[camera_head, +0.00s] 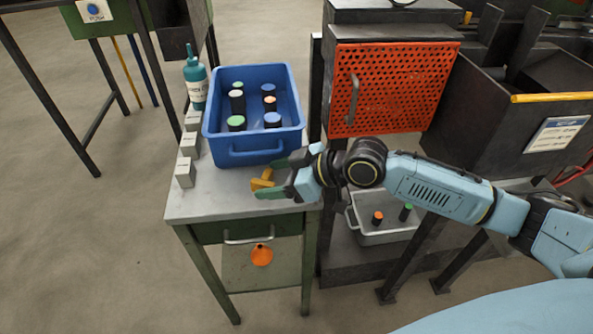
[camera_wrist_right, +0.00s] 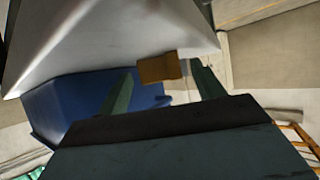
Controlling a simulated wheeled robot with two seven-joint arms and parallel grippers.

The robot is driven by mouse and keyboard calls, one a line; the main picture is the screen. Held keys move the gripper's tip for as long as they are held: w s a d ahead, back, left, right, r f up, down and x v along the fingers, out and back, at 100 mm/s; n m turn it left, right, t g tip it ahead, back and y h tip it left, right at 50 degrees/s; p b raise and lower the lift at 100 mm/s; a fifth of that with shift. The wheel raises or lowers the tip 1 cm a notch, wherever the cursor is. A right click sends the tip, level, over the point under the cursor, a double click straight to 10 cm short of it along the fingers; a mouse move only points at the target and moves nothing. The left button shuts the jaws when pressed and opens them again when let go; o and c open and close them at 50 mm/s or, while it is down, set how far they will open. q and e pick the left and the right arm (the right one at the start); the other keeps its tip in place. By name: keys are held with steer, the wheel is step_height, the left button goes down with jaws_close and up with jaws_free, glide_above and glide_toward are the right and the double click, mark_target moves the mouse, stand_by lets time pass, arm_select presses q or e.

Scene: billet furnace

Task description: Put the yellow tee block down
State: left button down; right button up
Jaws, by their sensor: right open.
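The yellow tee block (camera_head: 262,181) is at the front right of the grey tabletop (camera_head: 210,204), between the fingers of my right gripper (camera_head: 268,178). The gripper reaches in from the right with its fingers apart, one on each side of the block. In the right wrist view the block (camera_wrist_right: 158,68) shows between the two spread green fingers (camera_wrist_right: 163,86), with a gap to the right finger. It appears to rest on the tabletop, though its underside is hidden. My left gripper is not in view.
A blue bin (camera_head: 253,150) with several dark cylinders stands behind the block. Small white blocks (camera_head: 186,172) and a teal bottle (camera_head: 195,85) line the left. An orange perforated door (camera_head: 390,88) and a grey tray (camera_head: 372,238) are to the right. The table's front left is clear.

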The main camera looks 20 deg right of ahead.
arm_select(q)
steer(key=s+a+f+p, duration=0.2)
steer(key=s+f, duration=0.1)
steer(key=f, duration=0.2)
arm_select(e)
steer(key=v, duration=1.1)
steer(key=shift+s+d, duration=0.2)
steer(key=shift+s, duration=0.05)
steer(key=shift+r, duration=0.1)
